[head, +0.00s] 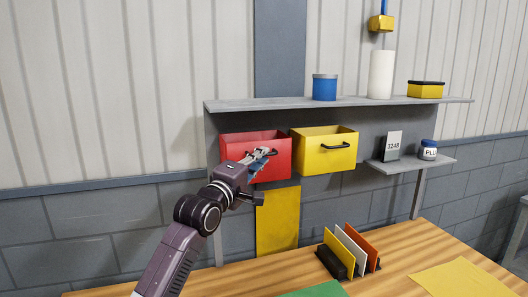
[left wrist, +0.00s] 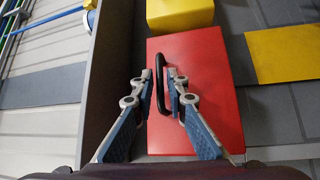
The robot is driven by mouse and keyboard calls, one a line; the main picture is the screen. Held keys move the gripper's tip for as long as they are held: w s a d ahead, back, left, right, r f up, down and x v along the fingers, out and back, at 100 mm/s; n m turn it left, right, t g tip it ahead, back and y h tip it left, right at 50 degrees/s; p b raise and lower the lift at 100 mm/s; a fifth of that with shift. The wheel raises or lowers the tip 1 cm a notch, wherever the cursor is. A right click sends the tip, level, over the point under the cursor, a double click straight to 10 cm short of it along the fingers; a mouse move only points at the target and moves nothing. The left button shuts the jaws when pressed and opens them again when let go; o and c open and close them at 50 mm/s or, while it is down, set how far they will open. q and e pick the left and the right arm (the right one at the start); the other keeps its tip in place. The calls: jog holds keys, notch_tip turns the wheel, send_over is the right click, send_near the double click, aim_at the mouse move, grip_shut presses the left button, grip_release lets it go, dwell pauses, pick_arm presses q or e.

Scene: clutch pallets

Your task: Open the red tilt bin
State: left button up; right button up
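The red tilt bin (head: 235,148) hangs under the grey shelf, left of the yellow bin. Its front fills the middle of the left wrist view (left wrist: 205,80). Its black handle (left wrist: 161,68) shows there as a bar between my fingers; in the head view my gripper partly covers it. My left gripper (head: 262,153) is at the bin's front. In the left wrist view its fingertips (left wrist: 160,73) are apart, one on each side of the handle, with gaps visible. I cannot tell whether either finger touches it. My right gripper is in neither view.
The yellow bin (head: 312,158) hangs close on the right. Above, the grey shelf (head: 260,104) holds a blue tin (head: 325,88), a white cylinder (head: 381,75) and a yellow box (head: 425,90). A wooden table (head: 395,255) below carries a file rack (head: 331,262) and paper sheets.

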pick_arm(q)
jog(key=shift+x, duration=0.9)
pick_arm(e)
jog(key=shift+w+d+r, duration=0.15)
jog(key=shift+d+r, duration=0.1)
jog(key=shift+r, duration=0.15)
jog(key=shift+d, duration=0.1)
pick_arm(q)
grip_shut()
jog(key=shift+f, duration=0.1)
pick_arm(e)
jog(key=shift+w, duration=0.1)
